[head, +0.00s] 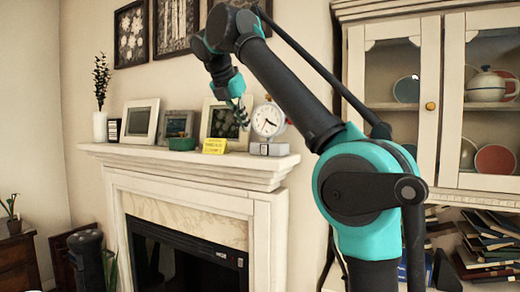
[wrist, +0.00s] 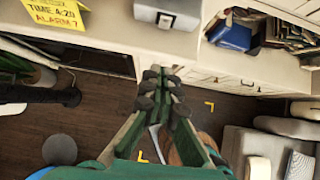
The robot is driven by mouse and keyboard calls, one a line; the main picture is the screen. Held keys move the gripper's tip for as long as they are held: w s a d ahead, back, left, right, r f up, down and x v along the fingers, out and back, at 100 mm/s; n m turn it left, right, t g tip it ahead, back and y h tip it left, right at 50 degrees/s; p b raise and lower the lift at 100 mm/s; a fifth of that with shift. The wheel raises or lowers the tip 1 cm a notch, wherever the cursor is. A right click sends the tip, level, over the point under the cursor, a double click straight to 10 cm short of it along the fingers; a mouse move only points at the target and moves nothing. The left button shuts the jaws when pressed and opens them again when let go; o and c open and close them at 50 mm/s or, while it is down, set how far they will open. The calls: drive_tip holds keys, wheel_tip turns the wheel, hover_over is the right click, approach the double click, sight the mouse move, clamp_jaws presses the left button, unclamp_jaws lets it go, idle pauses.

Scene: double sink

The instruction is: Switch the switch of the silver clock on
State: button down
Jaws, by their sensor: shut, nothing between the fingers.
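The silver clock (head: 268,121) has a round white face and stands upright at the right end of the mantel, on or just behind a grey box (head: 269,149). In the wrist view the grey box (wrist: 181,9) shows at the top edge, with a small pale switch-like piece (wrist: 165,20) on its near side. I cannot tell its setting. The clock face is out of the wrist view. My gripper (head: 244,118) is shut and empty, just left of the clock in the head view. Its fingertips (wrist: 162,76) show below the box in the wrist view, apart from it.
A yellow note (head: 215,146) stands left of the box on the mantel (head: 190,160). A green dish (head: 182,143) and picture frames (head: 140,121) are further left. A glass-door cabinet (head: 447,100) stands at the right. Open floor (wrist: 225,108) lies below my fingers.

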sight(263, 154)
drive_tip(key=x, duration=0.9)
drive_tip(key=w+d, duration=0.1)
drive_tip(key=w+f, duration=0.1)
drive_tip(key=w, duration=0.1)
drive_tip(key=shift+d+f, duration=0.1)
drive_tip(key=shift+d, duration=0.25)
drive_tip(key=shift+w+d, duration=0.3)
drive_tip(key=shift+w, duration=0.2)
drive_tip(key=shift+w+d+f, duration=0.15)
drive_tip(key=shift+w+f, duration=0.05)
drive_tip(key=shift+r, duration=0.2)
